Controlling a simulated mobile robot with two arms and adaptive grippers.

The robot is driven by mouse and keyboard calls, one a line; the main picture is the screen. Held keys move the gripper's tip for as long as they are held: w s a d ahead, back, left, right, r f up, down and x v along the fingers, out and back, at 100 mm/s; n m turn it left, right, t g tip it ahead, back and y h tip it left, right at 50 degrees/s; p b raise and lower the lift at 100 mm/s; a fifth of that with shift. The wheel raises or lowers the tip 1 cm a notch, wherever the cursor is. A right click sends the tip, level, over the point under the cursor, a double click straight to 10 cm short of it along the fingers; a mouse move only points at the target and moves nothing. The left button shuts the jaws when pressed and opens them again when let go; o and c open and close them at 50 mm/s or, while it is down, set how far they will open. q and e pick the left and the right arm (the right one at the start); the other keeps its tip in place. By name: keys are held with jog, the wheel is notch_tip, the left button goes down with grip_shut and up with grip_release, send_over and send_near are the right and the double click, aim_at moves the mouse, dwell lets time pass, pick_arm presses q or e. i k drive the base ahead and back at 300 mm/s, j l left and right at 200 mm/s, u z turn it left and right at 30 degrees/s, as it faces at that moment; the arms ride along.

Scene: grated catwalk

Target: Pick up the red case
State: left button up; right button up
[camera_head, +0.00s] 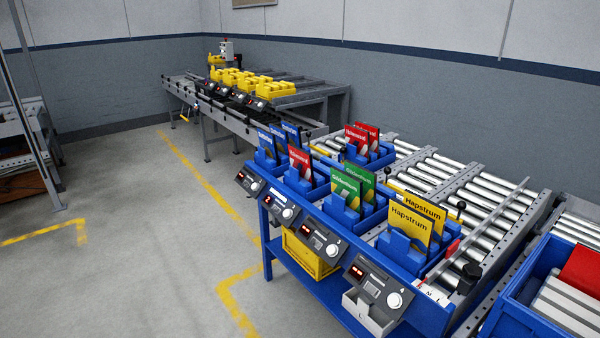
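Red flat cases stand upright in blue holders on the blue station. One red case (300,161) is in the second holder from the left, toward the front. Two more stand in a holder farther back: a front red case (355,140) and one partly hidden behind it (372,132). A plain red object (582,268) lies in the blue crate at the right edge, cut off by the frame. I cannot tell which is the task's red case. Neither of my grippers is in view.
Blue cases (267,145), green cases (346,187) and yellow cases (411,222) stand in neighbouring holders. Control boxes with knobs (377,290) line the front edge. Roller conveyors (440,170) lie behind. A yellow bin (308,255) sits below. The floor (130,230) at left is clear.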

aim_at(301, 159)
jog(key=z, duration=1.7)
jog(key=i+j+u, duration=0.1)
jog(key=j, duration=0.15)
jog(key=i+j+u, duration=0.1)
jog(key=j, duration=0.1)
